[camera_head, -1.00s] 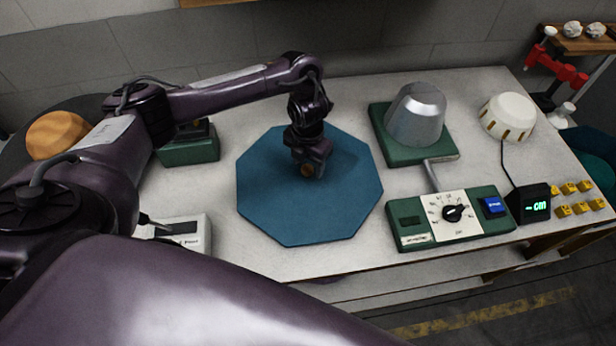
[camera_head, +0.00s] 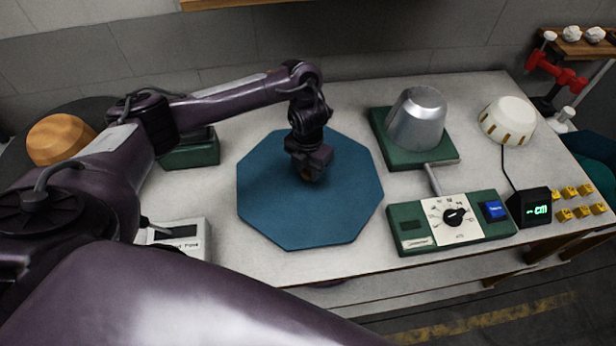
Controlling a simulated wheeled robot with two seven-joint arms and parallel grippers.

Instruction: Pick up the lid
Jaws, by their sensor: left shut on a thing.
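A flat blue eight-sided board, which I take to be the lid (camera_head: 340,215), lies on the pale worktop in the middle of the head view. My left gripper (camera_head: 309,176) reaches down over its middle. The gripper is shut on a small brownish thing at the board's centre, probably the lid's knob; it is mostly hidden by the fingers. I cannot tell whether the board touches the worktop or is slightly raised. My right gripper is not in view.
Right of the board, a silver metal hat form (camera_head: 416,118) stands on a green base. In front of it is a green control box (camera_head: 410,240) with a dial. A cream dome (camera_head: 507,120), a black display (camera_head: 531,207) and yellow blocks stand further right. A green box (camera_head: 190,155) stands left.

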